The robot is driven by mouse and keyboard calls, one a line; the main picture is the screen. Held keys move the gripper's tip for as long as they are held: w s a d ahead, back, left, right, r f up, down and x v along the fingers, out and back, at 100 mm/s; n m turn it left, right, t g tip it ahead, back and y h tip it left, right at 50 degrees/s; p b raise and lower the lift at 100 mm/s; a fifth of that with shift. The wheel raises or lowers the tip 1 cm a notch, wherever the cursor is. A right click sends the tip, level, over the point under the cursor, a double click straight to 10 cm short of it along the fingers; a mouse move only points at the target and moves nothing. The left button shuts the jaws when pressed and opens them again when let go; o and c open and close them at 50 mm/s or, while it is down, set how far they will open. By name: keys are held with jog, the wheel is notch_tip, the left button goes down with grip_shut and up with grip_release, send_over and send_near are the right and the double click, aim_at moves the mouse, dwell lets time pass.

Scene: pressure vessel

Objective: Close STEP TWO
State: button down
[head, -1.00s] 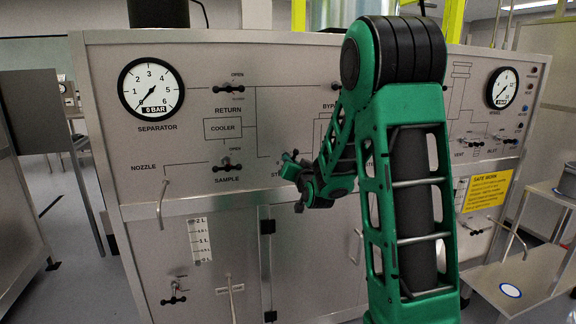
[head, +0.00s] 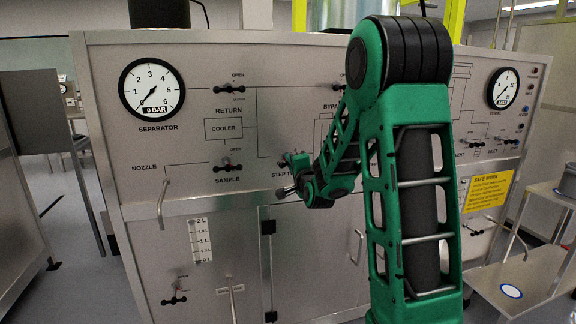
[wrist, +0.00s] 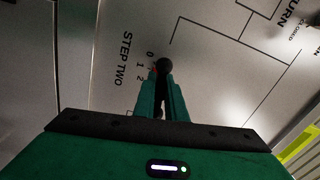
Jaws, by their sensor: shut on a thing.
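The STEP TWO label with its 0, 1, 2 scale (wrist: 140,66) is on the grey panel in the wrist view. A dark round knob (wrist: 164,65), beside the 0 mark, sits at the tips of my gripper (wrist: 162,80). My green fingers are shut on this STEP TWO handle. In the head view my gripper (head: 288,180) is at the panel's middle, partly covering the STEP TWO label. The rest of the handle is hidden by my fingers and arm.
The separator gauge (head: 151,88) reads near zero. The RETURN handle (head: 229,89) and SAMPLE handle (head: 227,168) are to the left of my gripper. A rail (head: 225,204) runs below along the panel. A yellow sign (head: 487,191) is on the right.

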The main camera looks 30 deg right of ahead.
jog(key=m, duration=0.3)
jog(key=shift+a+f+m, duration=0.1)
jog(key=shift+f+m, duration=0.05)
jog(key=shift+m, duration=1.55)
jog(key=c, duration=1.8)
grip_release()
jog(key=v, duration=1)
jog(key=shift+s+a, duration=0.15)
jog(key=shift+s, duration=0.15)
